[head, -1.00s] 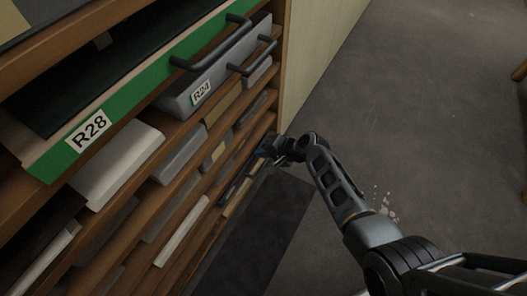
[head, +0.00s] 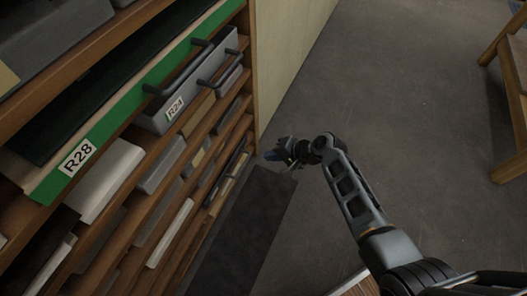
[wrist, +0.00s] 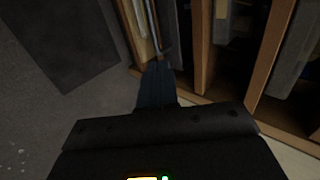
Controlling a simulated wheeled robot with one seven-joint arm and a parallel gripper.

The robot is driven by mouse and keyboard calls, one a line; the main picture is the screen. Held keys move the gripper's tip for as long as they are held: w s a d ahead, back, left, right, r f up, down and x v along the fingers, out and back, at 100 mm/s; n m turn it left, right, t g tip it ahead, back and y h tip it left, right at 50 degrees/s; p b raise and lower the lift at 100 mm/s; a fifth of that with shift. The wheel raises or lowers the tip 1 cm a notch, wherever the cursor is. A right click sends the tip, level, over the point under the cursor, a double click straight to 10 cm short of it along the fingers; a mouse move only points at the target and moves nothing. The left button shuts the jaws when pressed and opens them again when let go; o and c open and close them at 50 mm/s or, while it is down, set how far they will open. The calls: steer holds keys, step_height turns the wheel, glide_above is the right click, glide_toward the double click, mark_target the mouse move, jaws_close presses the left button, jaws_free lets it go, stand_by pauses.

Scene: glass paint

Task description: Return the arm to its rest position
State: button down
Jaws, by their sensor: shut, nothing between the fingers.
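My gripper (head: 281,157) is low in the middle of the head view, at the end of my extended arm. It is beside the lower right end of the wooden shelf unit (head: 251,60), above the floor near a dark mat. In the wrist view the shut fingers (wrist: 157,88) point toward the shelf's lower compartments, with nothing seen between them.
A dark mat (head: 243,225) lies before the shelf. Grey floor (head: 400,90) is open to the right. Wooden furniture (head: 510,165) stands far right.

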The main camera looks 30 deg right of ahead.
steer(key=shift+s+d+r, duration=0.15)
steer(key=s+d+r+n+t+h, duration=0.15)
steer(key=s+n+h, duration=0.3)
steer(key=s, duration=1.65)
steer(key=s+a+r+n+t+h, duration=0.1)
steer(key=s+r+n+t+h, duration=0.1)
steer(key=s+r, duration=0.6)
steer(key=s+a+r+n+t, duration=0.2)
steer(key=s+r, duration=0.2)
steer(key=r, duration=0.7)
steer(key=s+a+r+n+t, duration=0.2)
steer(key=s+r, duration=0.3)
steer(key=r, duration=0.6)
step_height(320, 180, up, 25)
steer(key=p, duration=2.4)
steer(key=shift+w+d+y+p, duration=0.2)
steer(key=shift+d+y+p, duration=0.1)
steer(key=shift+y+p, duration=0.15)
